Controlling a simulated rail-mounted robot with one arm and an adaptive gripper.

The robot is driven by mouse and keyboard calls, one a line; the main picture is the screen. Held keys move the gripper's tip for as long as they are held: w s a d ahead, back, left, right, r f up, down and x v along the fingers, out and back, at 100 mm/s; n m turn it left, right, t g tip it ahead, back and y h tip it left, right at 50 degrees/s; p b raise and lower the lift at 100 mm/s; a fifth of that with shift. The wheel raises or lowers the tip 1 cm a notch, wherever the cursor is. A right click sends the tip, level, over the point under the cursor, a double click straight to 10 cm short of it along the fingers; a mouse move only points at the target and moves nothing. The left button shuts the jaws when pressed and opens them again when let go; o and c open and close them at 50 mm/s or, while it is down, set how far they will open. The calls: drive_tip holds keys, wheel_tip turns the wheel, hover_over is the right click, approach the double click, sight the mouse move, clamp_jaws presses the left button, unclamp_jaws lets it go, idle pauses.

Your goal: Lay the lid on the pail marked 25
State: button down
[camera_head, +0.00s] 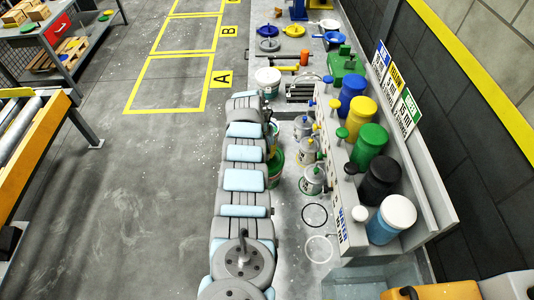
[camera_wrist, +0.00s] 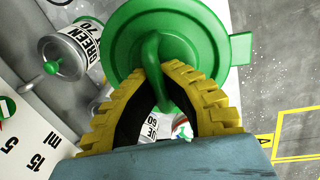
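A green round lid (camera_wrist: 120,42) with an arched handle and a side tab fills the upper middle of the wrist view. My gripper (camera_wrist: 158,72) has its yellow-and-black fingers closed around that handle. In the head view a green pail (camera_head: 276,170) with a pale label stands just right of my arm, partly hidden by it. A white pail (camera_head: 267,82) stands farther back. I cannot read the number 25 on either pail. The lid hides what lies beneath it, so I cannot tell whether it touches a pail. The fingertips are hidden in the head view.
Grey dispensers (camera_head: 308,148) with coloured knobs line the rack right of the green pail; one (camera_wrist: 66,55) is close to the lid. Coloured canisters (camera_head: 369,145) stand on the rack. Several loose lids lie at the back, including a yellow one (camera_head: 293,31).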

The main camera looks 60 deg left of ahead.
drive_tip(key=shift+s+d+f+b, duration=0.15)
drive_tip(key=shift+f+b, duration=0.25)
drive_tip(key=shift+f, duration=0.35)
idle(1.4)
drive_tip(key=c, duration=1.8)
unclamp_jaws()
drive_tip(key=o, duration=1.3)
drive_tip(key=shift+c, duration=0.2)
drive_tip(key=shift+r, duration=0.15)
drive_tip(key=shift+r+p, duration=2.25)
drive_tip(key=shift+r, duration=1.15)
